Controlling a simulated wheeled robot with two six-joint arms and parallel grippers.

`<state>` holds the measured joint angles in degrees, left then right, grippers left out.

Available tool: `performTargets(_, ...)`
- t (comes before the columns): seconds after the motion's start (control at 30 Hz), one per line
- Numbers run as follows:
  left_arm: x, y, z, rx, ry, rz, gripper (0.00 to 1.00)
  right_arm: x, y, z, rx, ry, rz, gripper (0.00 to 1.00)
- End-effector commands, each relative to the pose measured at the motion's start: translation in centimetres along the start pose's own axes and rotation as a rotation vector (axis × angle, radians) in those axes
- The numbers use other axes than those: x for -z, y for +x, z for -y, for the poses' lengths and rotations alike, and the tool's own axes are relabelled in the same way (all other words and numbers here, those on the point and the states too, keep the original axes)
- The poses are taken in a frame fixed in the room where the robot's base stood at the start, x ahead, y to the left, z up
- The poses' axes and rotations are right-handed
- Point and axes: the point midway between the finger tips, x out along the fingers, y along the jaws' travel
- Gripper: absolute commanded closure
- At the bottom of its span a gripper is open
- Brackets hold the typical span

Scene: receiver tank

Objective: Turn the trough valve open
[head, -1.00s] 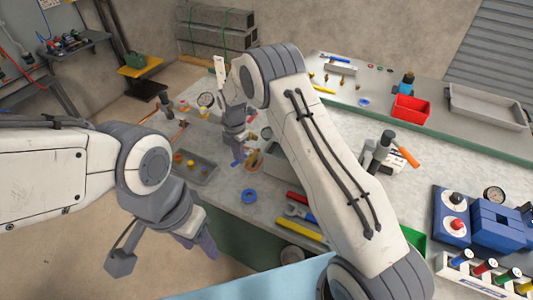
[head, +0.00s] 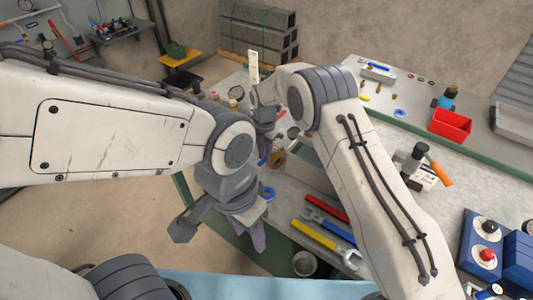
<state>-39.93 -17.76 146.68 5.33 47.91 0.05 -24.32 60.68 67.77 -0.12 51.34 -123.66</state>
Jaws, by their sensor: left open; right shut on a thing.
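A grey-walled trough (head: 310,165) stands on the bench, partly hidden behind my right arm. I cannot make out its valve clearly. My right gripper (head: 265,148) points down at the trough's left end, among small items. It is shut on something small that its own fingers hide. My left gripper (head: 256,238) is open and empty, low in front of the bench's front edge and apart from the trough.
A blue ring (head: 268,194), a red-handled tool (head: 326,208) and a yellow-handled tool (head: 313,235) lie near the bench's front edge. A red bin (head: 450,125) and an orange-handled device (head: 420,168) are to the right.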

Motion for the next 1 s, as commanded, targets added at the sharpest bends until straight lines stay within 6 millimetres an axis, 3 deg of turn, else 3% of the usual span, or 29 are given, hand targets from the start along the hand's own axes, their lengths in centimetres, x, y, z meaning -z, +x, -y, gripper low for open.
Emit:
performTargets(0.03, 0.0, 0.0, 0.0, 0.0, 0.0, 0.0, 0.5, 0.7, 0.4, 0.1, 0.011, -0.004, -0.014, 1.0)
performTargets(0.07, 0.0, 0.0, 0.0, 0.0, 0.0, 0.0, 0.5, 0.7, 0.4, 0.1, 0.011, -0.004, -0.014, 0.72)
performTargets(0.1, 0.0, 0.0, 0.0, 0.0, 0.0, 0.0, 0.5, 0.7, 0.4, 0.1, 0.01, -0.003, -0.014, 0.56)
performTargets(0.13, 0.0, 0.0, 0.0, 0.0, 0.0, 0.0, 0.5, 0.6, 0.4, 0.1, 0.01, -0.003, -0.013, 0.49)
performTargets(0.57, 0.0, 0.4, 0.0, 0.0, 0.0, 0.0, 0.5, 0.1, -0.8, 0.1, 0.001, 0.001, -0.004, 0.49)
performTargets(1.0, -0.1, 2.5, 0.2, 0.0, 0.001, 0.0, 0.5, 0.2, -8.7, 0.0, 0.002, 0.0, -0.006, 0.49)
